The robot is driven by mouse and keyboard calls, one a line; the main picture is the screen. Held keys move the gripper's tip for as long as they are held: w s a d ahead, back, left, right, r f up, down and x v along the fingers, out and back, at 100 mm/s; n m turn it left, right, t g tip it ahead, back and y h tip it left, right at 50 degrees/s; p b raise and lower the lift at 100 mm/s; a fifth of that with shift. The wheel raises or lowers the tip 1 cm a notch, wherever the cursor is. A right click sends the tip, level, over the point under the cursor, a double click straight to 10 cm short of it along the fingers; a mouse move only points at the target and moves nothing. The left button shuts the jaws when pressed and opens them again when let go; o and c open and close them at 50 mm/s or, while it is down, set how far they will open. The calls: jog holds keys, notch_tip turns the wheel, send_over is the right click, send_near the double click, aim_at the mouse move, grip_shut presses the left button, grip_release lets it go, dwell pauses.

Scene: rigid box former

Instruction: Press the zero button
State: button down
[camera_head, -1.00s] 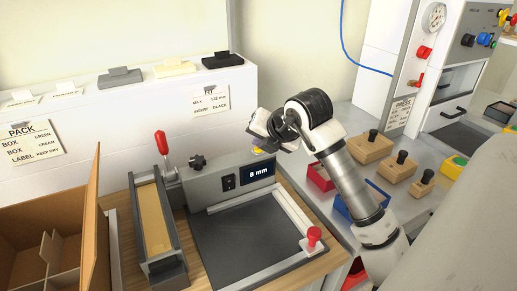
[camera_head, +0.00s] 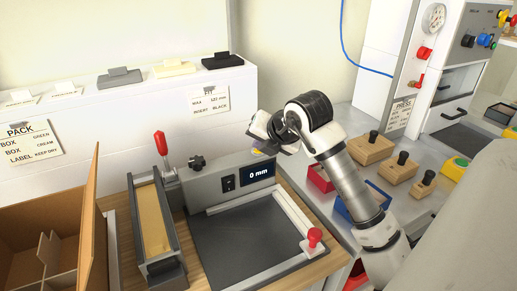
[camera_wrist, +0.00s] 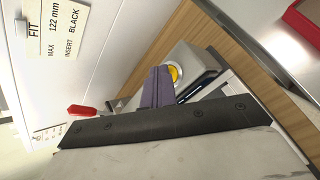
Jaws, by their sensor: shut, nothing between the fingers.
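The zero button is a round yellow button (camera_wrist: 175,74) in a pale ring on the grey gauge housing. In the head view only a sliver of the yellow button (camera_head: 257,153) shows under my gripper (camera_head: 262,147). In the wrist view my gripper (camera_wrist: 157,84) is shut and empty, its fingers over the left part of the button. I cannot tell whether they still touch it. The dark display (camera_head: 257,172) on the housing reads 0 mm.
A black plate with a pale frame (camera_head: 275,206) and a red knob (camera_head: 314,236) lies before the housing. A red-handled lever (camera_head: 161,143) stands left. Red and blue bins (camera_head: 319,180) and wooden blocks (camera_head: 371,149) sit right of the bench.

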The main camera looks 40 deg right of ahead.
aim_at(261, 154)
jog(key=shift+r, duration=0.85)
jog(key=shift+r, duration=0.1)
jog(key=shift+r+p, duration=1.35)
jog(key=shift+r, duration=1.05)
